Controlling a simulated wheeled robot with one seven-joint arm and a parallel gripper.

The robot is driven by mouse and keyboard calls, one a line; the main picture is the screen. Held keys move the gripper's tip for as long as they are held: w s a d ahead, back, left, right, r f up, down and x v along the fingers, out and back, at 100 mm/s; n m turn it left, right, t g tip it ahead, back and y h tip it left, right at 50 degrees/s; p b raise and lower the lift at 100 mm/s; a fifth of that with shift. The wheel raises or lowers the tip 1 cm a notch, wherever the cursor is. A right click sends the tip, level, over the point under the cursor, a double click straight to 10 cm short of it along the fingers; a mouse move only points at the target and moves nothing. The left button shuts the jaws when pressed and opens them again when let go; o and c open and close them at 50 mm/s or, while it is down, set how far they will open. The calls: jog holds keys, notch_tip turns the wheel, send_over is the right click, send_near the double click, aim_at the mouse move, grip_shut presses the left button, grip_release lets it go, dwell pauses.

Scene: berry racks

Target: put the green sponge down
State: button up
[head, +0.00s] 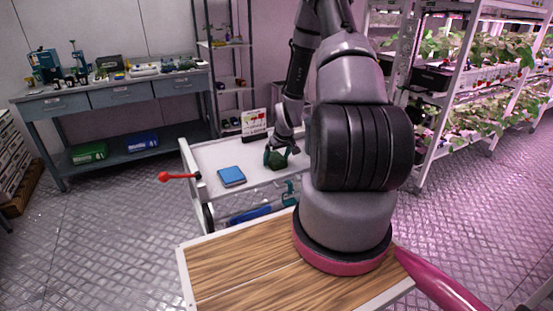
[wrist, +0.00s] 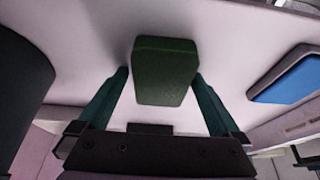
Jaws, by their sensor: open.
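The dark green sponge (head: 278,162) is on the white top of the cart (head: 212,155), near its right part, partly hidden by my gripper in the head view. In the wrist view the sponge (wrist: 165,70) lies between my gripper's two teal fingers against the white surface. My gripper (wrist: 161,78) is open, with one finger on each side of the sponge and what looks like a narrow gap at each side. In the head view my gripper (head: 279,152) points down at the cart top.
A small sign (head: 255,124) stands behind. A red-knobbed handle (head: 165,177) sticks out left. The cart top's left part is mostly free.

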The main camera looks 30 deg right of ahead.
jog(key=s+a+r+m, duration=0.1)
jog(key=s+a+r, duration=0.15)
jog(key=r, duration=0.85)
jog(key=s+a+r+t, duration=0.15)
jog(key=s+r, duration=0.25)
jog(key=r, duration=0.8)
jog(key=s+a+r+m, duration=0.1)
jog(key=s+a+r, duration=0.25)
jog(key=r, duration=0.75)
jog(key=s+a+r+m+y, duration=0.1)
jog(key=s+a+r, duration=0.3)
jog(key=s+r, duration=0.2)
jog(key=s+a+r+m+t, duration=0.1)
jog(key=s+a+r, duration=0.3)
jog(key=s+r, duration=0.3)
jog(key=s, duration=0.3)
jog(key=shift+s+r+m+y, duration=0.2)
jog(key=shift+m+y, duration=0.1)
jog(key=shift+y, duration=0.1)
jog(key=shift+w, duration=0.15)
